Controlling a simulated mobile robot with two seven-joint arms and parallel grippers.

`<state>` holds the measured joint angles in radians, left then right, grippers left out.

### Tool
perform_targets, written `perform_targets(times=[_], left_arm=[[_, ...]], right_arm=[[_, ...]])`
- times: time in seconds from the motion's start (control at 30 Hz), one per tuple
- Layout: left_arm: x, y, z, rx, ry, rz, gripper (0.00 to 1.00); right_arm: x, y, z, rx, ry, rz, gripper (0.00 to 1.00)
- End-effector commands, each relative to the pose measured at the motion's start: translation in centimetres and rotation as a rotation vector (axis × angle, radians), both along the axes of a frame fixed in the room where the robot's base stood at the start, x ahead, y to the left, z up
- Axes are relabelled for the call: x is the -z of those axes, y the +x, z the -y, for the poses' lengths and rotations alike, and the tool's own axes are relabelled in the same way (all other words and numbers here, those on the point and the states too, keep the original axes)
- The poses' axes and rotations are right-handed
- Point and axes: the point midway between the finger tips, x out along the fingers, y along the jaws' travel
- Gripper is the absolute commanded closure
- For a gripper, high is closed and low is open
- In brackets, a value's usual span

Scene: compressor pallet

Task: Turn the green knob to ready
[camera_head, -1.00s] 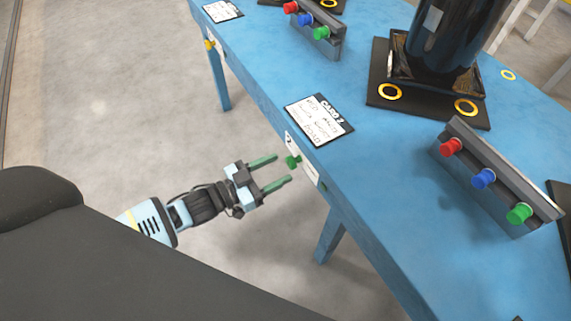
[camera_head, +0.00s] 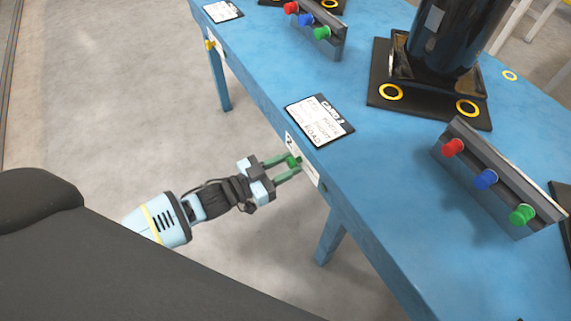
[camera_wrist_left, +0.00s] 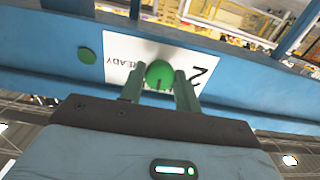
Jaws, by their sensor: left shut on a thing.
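The green knob (camera_head: 293,161) sits on the side face of the blue table, in front of a white label plate (camera_head: 304,162). In the left wrist view the knob (camera_wrist_left: 159,74) is between the two green fingers of my left gripper (camera_wrist_left: 160,90). The label (camera_wrist_left: 125,60) there reads "READY" on its left part and "2" on its right, both upside down. My left gripper (camera_head: 284,167) is shut on the knob. My right gripper is not in view.
The blue table (camera_head: 390,220) carries a card (camera_head: 319,121), a dark machine on a black base (camera_head: 430,107), and rails with red, blue and green knobs (camera_head: 485,180). A yellow knob (camera_head: 210,44) is on the table's far side face. Floor left of the table is clear.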

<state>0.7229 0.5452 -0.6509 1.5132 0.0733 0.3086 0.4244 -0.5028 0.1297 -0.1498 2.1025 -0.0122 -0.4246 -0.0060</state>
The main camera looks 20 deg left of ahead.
Motion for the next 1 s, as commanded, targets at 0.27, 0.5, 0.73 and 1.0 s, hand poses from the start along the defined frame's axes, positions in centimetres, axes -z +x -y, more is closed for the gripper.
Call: perform_targets(times=[0.27, 0.5, 0.73, 1.0], left_arm=[[0.0, 0.0, 0.0, 0.000, 0.036, 0.028, 0.90], [-0.1, 0.0, 0.0, -0.001, 0.151, 0.119, 0.90], [-0.1, 0.0, 0.0, -0.001, 0.317, 0.249, 0.90], [0.0, 0.0, 0.0, 0.000, 0.521, 0.407, 0.90]], right_arm=[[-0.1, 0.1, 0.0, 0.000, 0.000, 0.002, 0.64], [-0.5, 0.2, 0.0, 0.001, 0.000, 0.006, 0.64], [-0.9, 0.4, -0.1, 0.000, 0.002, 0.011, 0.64], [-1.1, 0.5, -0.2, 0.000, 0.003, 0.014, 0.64]])
